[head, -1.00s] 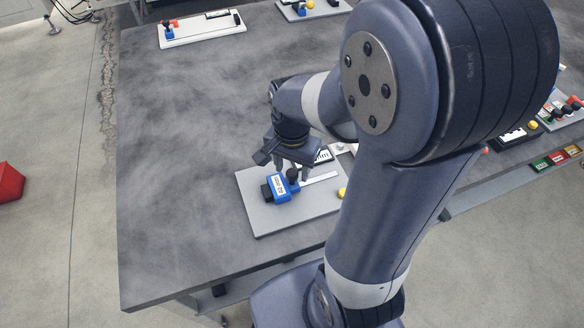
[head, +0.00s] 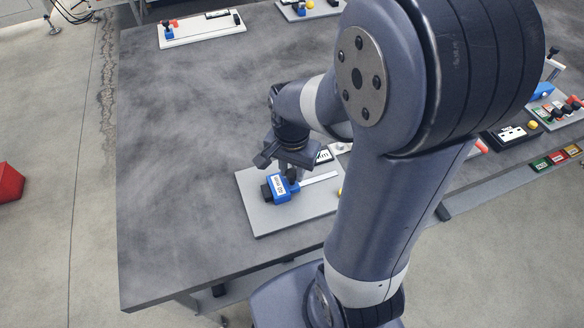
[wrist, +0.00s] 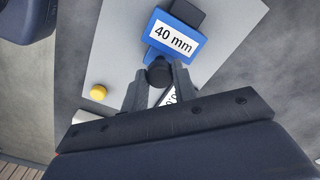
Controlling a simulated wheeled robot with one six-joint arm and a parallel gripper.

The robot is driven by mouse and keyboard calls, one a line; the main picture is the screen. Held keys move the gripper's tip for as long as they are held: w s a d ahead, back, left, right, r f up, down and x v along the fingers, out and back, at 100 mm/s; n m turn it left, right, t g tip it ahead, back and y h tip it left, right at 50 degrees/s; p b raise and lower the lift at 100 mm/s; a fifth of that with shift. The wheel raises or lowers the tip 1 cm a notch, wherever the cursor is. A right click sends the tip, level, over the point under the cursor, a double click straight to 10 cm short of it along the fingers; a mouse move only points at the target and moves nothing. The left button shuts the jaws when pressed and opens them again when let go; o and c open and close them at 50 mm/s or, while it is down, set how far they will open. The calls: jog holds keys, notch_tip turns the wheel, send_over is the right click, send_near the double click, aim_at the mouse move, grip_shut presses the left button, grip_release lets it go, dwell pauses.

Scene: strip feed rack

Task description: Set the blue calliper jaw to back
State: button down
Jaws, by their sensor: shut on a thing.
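The blue calliper jaw (head: 279,188) sits on a grey base plate (head: 262,221) near the table's front, with a black block at its left end and a pale rail running off to the right. In the wrist view the blue jaw (wrist: 178,41) carries a white "40 mm" label. My gripper (head: 291,172) is down at the jaw's right side. In the wrist view my gripper (wrist: 159,78) is shut on a round black knob (wrist: 159,72) beside the blue jaw. The rail beneath the fingers is mostly hidden.
A yellow button (wrist: 98,92) is on the plate. A white display (head: 324,155) stands behind the plate, partly hidden. A white board (head: 202,33) with a red and blue piece lies at the far left. The table's left part is clear.

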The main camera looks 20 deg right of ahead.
jog(key=shift+d, duration=3.15)
jog(key=c, duration=1.1)
grip_release()
jog(key=shift+d, duration=0.1)
jog(key=shift+c, duration=0.2)
notch_tip(320, 180, up, 11)
jog(key=shift+f, duration=0.1)
